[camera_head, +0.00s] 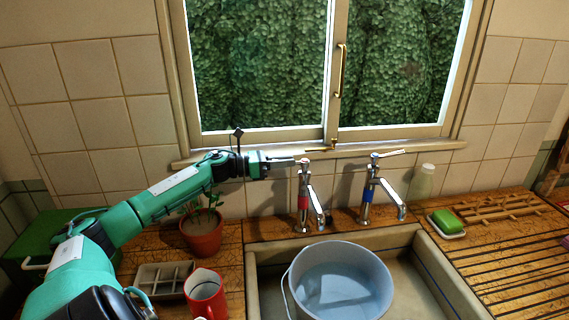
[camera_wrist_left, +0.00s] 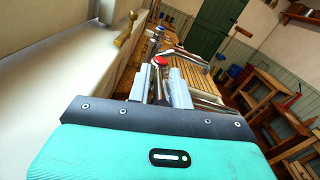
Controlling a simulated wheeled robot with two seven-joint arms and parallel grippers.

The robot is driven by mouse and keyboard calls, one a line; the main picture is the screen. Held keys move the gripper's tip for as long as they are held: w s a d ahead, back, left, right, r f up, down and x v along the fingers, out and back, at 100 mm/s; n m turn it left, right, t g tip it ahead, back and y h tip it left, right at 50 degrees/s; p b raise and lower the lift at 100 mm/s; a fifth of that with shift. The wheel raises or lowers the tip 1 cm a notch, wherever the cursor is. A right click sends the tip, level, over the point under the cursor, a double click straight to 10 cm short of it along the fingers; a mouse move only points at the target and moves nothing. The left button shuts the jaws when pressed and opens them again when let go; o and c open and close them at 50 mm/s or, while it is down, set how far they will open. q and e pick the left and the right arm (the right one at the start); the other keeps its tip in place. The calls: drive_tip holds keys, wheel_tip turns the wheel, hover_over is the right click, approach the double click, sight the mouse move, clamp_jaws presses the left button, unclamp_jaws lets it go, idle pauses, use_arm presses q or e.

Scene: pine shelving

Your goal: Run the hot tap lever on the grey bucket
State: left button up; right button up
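The hot tap (camera_head: 304,203), chrome with a red band, stands behind the sink, left of the blue-banded cold tap (camera_head: 367,192). Its spout points toward the grey bucket (camera_head: 341,300), which stands in the sink with what looks like water inside. My left gripper (camera_head: 284,162) is level with the top of the hot tap, at its lever. In the left wrist view the two fingers (camera_wrist_left: 160,90) stand apart, with the hot tap's red-capped top (camera_wrist_left: 160,61) seen between and beyond them. I cannot tell whether they touch the lever. My right gripper is not in view.
A plant pot (camera_head: 201,240), a red mug (camera_head: 206,296) and a divided tray (camera_head: 163,279) stand left of the sink (camera_head: 257,290). A bottle (camera_head: 421,185) and green soap (camera_head: 445,221) are at right. The window sill (camera_head: 250,153) runs close behind the taps.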

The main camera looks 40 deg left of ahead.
use_arm(q)
drive_tip(key=shift+o, duration=0.8)
drive_tip(key=shift+f, duration=0.1)
drive_tip(key=shift+s+a+f+b, duration=0.1)
drive_tip(key=shift+s+a+b, duration=0.3)
drive_tip(key=shift+s, duration=0.1)
drive_tip(key=b+v, duration=0.3)
drive_tip(key=v, duration=0.9)
drive_tip(key=shift+s+a, duration=0.15)
drive_tip(key=shift+a, duration=0.1)
drive_tip(key=shift+r, duration=0.3)
